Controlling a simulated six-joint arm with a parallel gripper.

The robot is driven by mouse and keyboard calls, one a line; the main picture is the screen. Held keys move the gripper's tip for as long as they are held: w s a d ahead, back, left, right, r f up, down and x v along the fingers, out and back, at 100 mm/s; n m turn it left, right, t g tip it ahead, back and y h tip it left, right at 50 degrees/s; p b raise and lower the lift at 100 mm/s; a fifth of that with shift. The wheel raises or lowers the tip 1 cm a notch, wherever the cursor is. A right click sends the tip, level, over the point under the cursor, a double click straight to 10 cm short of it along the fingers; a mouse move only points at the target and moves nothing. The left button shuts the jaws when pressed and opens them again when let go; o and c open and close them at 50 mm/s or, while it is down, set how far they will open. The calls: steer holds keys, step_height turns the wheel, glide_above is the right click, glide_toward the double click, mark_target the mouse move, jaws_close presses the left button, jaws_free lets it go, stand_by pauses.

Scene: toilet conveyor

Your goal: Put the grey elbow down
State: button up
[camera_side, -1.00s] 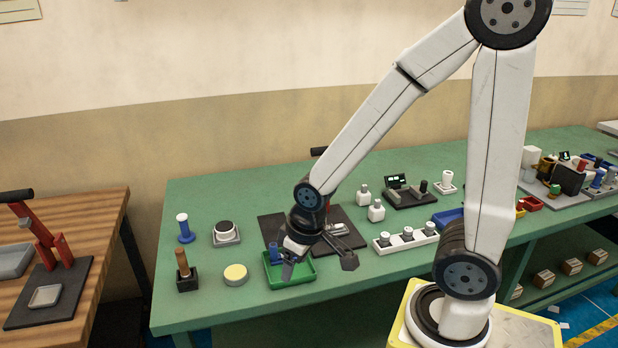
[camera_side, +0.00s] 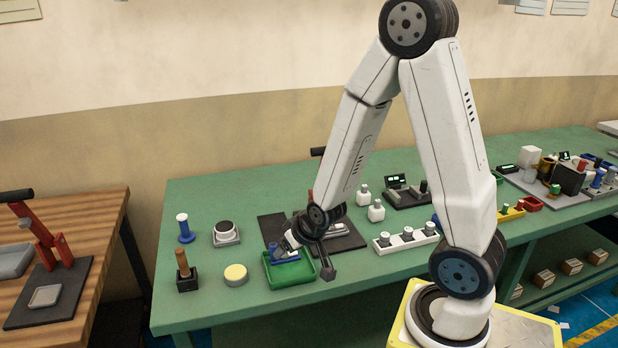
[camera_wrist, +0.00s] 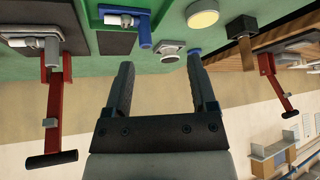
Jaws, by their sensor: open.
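My gripper (camera_wrist: 160,62) is open, with nothing between its two fingers in the wrist view. In the side view, it is low over the green tray (camera_side: 308,279), tilted, with one dark finger hanging past the tray's right side. A blue part (camera_side: 286,256) shows in the tray, partly covered by the gripper. The wrist view shows a blue angled piece (camera_wrist: 145,25) with a grey cylindrical part (camera_wrist: 116,19) against it, beyond and apart from the fingertips. This grey part may be the grey elbow; I cannot tell its full shape.
A red lever press (camera_wrist: 53,95) stands beside the tray on a black mat (camera_side: 272,228). A yellow disc (camera_side: 236,274), a round dial (camera_side: 225,231) and a wooden-handled tool (camera_side: 183,264) stand left. A white rack (camera_side: 406,240) is at the right.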

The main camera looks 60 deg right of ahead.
steer(key=shift+s+d+f+m+t+h, duration=0.3)
steer(key=shift+d+f+m+t+h, duration=0.7)
steer(key=shift+d, duration=1.8)
steer(key=shift+s+d+f+m+h, duration=0.35)
steer(key=shift+d+m+h, duration=0.4)
steer(key=shift+d+h, duration=1.45)
steer(key=shift+s+d+f+m+t+h, duration=0.25)
steer(key=shift+d+f+m+t+h, duration=0.4)
steer(key=shift+d, duration=2.75)
steer(key=shift+f+x, duration=0.2)
steer(key=shift+x, duration=2.4)
steer(key=shift+s, duration=0.2)
jaws_close()
